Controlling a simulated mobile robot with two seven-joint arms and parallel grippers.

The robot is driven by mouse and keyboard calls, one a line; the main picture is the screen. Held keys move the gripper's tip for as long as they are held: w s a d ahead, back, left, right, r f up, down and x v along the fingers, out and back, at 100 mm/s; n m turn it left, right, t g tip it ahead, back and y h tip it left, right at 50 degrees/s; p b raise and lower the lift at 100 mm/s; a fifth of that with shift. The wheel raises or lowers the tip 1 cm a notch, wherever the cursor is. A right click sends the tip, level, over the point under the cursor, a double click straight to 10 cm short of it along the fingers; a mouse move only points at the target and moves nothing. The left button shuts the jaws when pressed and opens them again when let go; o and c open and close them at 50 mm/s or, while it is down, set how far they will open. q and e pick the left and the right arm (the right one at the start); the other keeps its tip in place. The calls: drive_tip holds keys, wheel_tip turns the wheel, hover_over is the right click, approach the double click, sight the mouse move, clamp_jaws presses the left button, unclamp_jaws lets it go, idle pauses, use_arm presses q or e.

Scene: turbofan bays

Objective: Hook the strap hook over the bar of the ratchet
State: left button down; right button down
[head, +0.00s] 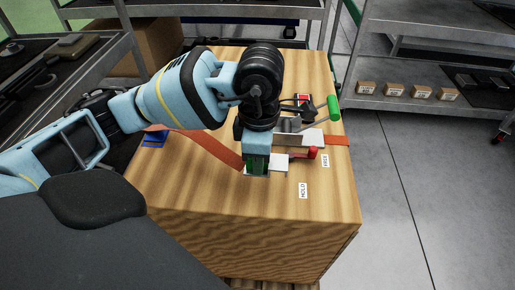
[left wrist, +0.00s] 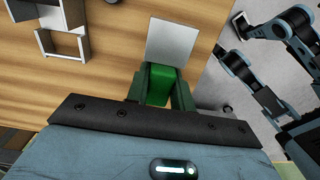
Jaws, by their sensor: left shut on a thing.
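My left gripper (head: 257,164) is shut at the front of the wooden crate top, at the end of an orange strap (head: 205,147). In the left wrist view its green fingers (left wrist: 160,88) close on the strap hook, whose pale grey plate (left wrist: 172,42) shows beyond the fingertips. The grip itself is largely hidden. The ratchet (head: 288,125), grey with a green-ended handle (head: 334,108), is just behind and right of the gripper in the head view. Grey framed metalwork (left wrist: 72,15) shows apart from the plate in the left wrist view. I see no contact between hook and bar.
A red-knobbed lever (head: 312,153) stands right of the gripper, near labels HOLD (head: 303,190) and FREE (head: 325,160). A blue piece (head: 153,138) sits at the strap's left end. Shelves flank the crate.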

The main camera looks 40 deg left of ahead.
use_arm(q)
drive_tip(key=w+a+r+p, duration=0.3)
drive_tip(key=w+a+p, duration=0.3)
drive_tip(key=w+a, duration=0.3)
drive_tip(key=a, duration=0.4)
drive_tip(key=shift+a, duration=0.3)
drive_tip(key=shift+f, duration=0.25)
wheel_tip(320, 180, down, 3)
drive_tip(key=shift+r+b, duration=0.2)
drive_tip(key=shift+b, duration=0.85)
drive_tip(key=shift+f+b, duration=0.5)
drive_tip(key=shift+f, duration=0.85)
